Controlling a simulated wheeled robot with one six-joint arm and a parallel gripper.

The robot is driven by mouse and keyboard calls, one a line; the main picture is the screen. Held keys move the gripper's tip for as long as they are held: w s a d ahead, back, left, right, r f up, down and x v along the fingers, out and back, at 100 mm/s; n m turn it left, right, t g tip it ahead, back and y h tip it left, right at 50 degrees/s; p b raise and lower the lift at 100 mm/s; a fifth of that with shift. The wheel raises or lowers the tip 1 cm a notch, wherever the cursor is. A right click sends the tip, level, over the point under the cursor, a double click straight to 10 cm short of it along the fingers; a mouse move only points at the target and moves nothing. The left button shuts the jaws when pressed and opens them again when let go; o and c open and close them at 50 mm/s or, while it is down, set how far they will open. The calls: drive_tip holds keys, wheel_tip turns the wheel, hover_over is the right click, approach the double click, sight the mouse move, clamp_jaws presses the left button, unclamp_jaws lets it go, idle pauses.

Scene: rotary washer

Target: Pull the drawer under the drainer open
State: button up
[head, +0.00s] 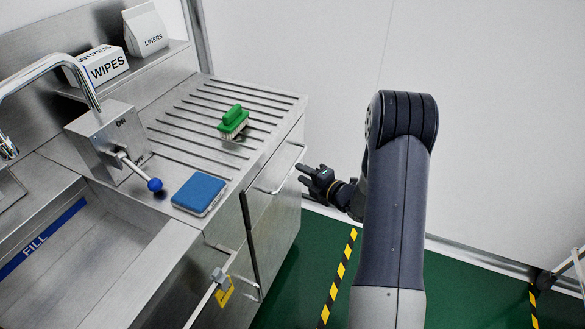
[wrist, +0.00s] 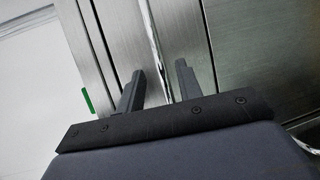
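The drainer (head: 175,128) is a ribbed steel top. The steel drawer front (head: 272,200) lies under its right edge and looks flush with the cabinet. Its bar handle (head: 280,175) runs along the upper part of the front. My gripper (head: 303,174) is just right of the handle in the head view. In the wrist view my gripper (wrist: 160,78) has its two dark fingers apart, pointing at the steel front. The bright handle bar (wrist: 156,45) runs into the gap between them. I cannot tell whether either finger touches it.
A green brush (head: 233,121) and a blue sponge (head: 200,193) lie on top. A blue-knobbed lever (head: 140,172) stands near the sink. A yellow-tagged latch (head: 223,288) and a dark vertical bar (head: 249,240) are on the front. Green floor right of the cabinet is clear.

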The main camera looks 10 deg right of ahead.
sight(293, 167)
drive_tip(key=x, duration=0.5)
drive_tip(key=shift+w+a, duration=0.15)
drive_tip(key=shift+w, duration=0.05)
drive_tip(key=shift+c, duration=0.5)
clamp_jaws()
